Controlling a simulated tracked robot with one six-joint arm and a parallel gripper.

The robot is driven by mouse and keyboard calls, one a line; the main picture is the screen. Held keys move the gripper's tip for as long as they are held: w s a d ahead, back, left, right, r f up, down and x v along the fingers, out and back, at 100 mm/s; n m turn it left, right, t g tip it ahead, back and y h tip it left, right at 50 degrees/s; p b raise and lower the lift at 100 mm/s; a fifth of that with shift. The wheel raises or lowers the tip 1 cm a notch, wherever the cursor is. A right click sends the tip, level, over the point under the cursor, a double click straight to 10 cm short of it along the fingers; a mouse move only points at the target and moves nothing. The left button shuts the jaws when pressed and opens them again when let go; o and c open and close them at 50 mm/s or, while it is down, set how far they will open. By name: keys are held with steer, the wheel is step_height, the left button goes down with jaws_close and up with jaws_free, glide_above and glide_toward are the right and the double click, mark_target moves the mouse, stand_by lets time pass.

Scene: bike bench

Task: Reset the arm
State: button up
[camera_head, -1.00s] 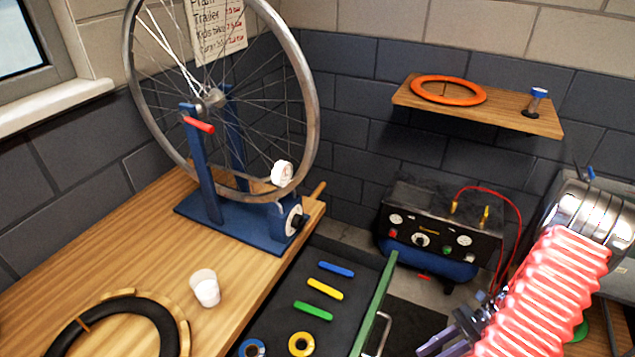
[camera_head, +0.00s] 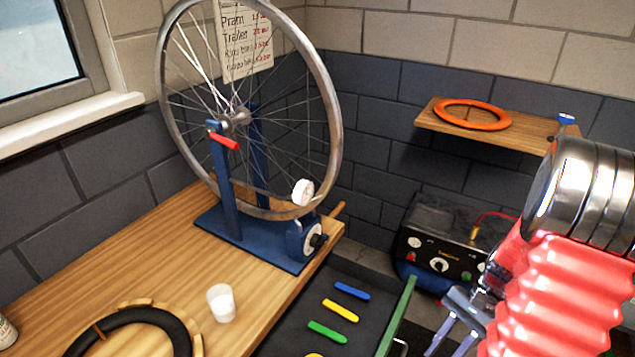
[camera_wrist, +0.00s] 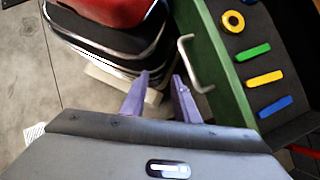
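My arm, with its red ribbed sleeve and chrome joint, reaches down the right side of the head view. My gripper (camera_head: 447,345) hangs at its lower end, partly cut off by the bottom edge. In the wrist view my gripper (camera_wrist: 160,82) shows two purple-grey fingers standing apart with nothing between them. Past the fingers are the green drawer front (camera_wrist: 213,60) and its metal handle (camera_wrist: 190,62), to the right of the fingertips. I cannot tell how close the fingers are to the handle.
The open drawer holds a blue lever (camera_head: 352,290), a yellow lever (camera_head: 341,310) and a green lever (camera_head: 327,332). The wooden bench (camera_head: 150,255) carries a wheel stand (camera_head: 225,190) and a white cup (camera_head: 221,303). A black compressor unit (camera_head: 440,240) stands beside my arm. A shelf (camera_head: 520,130) is above.

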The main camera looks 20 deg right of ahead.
steer(key=w+a+r+n+t+h, duration=0.3)
steer(key=a+r+n+t+h, duration=0.3)
steer(key=a+r+n, duration=0.8)
steer(key=a+r+t, duration=0.2)
steer(key=a+r, duration=0.5)
steer(key=r, duration=0.3)
steer(key=shift+a+r+n, duration=0.25)
steer(key=shift+r+n, duration=0.05)
steer(key=shift+r, duration=0.05)
stand_by(0.8)
